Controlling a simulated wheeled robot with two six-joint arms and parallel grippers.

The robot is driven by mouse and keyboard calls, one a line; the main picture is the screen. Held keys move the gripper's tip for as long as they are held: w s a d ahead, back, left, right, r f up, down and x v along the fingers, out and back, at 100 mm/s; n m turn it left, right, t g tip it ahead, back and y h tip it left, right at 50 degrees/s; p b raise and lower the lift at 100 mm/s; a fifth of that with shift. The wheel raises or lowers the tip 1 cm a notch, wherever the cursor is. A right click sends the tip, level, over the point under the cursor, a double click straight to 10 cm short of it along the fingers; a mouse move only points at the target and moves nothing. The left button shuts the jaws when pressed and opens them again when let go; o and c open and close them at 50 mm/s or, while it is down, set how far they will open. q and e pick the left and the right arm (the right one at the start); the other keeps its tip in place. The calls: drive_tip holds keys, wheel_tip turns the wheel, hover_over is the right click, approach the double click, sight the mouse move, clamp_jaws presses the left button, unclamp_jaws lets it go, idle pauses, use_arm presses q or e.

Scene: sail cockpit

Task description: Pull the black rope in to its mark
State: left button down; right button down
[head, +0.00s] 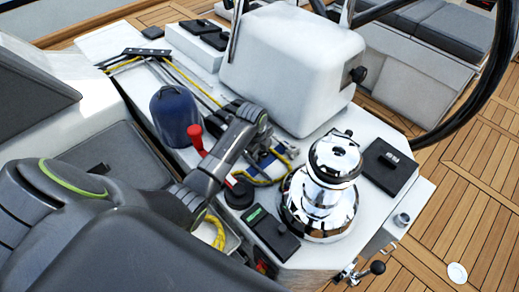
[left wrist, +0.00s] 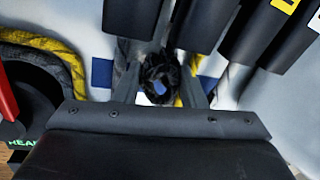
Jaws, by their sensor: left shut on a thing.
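My left gripper (left wrist: 160,85) shows its two grey fingers in the left wrist view, shut on a dark, bundled piece of the black rope (left wrist: 158,68). A small blue patch shows on or just at that piece. In the head view my left gripper (head: 265,158) is low over the white console, left of the chrome winch, and my wrist hides most of its grip. Dark lines (head: 185,84) run from the black deck fitting towards it. Blue patches (left wrist: 103,72) lie on the white surface on both sides of the fingers. I cannot tell which one is the mark. My right gripper is out of view.
The chrome winch (head: 320,190) stands close right of my gripper. A red-handled lever (head: 197,138) and a dark blue covered drum (head: 175,115) are on the left. A yellow rope (head: 268,182) lies nearby. Black bars (left wrist: 200,20) hang close above the fingers. A steering wheel (head: 480,95) is at right.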

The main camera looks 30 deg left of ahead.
use_arm(q)
drive_tip(key=d+p, duration=0.1)
drive_tip(key=d, duration=0.1)
drive_tip(key=s+d+p, duration=0.1)
drive_tip(key=d, duration=0.1)
drive_tip(key=s+d+p, duration=0.1)
drive_tip(key=d+p, duration=0.1)
drive_tip(key=shift+s+r, duration=0.1)
drive_tip(key=shift+d, duration=0.2)
drive_tip(key=shift+f, duration=0.2)
drive_tip(key=c, duration=0.9)
unclamp_jaws()
drive_tip(key=shift+r, duration=0.1)
drive_tip(key=shift+r, duration=0.1)
drive_tip(key=shift+a+r, duration=0.1)
drive_tip(key=shift+r, duration=0.2)
drive_tip(key=s+r, duration=0.3)
drive_tip(key=r, duration=1.3)
drive_tip(key=shift+s+a+r+p, duration=0.15)
drive_tip(key=shift+a+p, duration=0.05)
drive_tip(key=shift+p, duration=0.2)
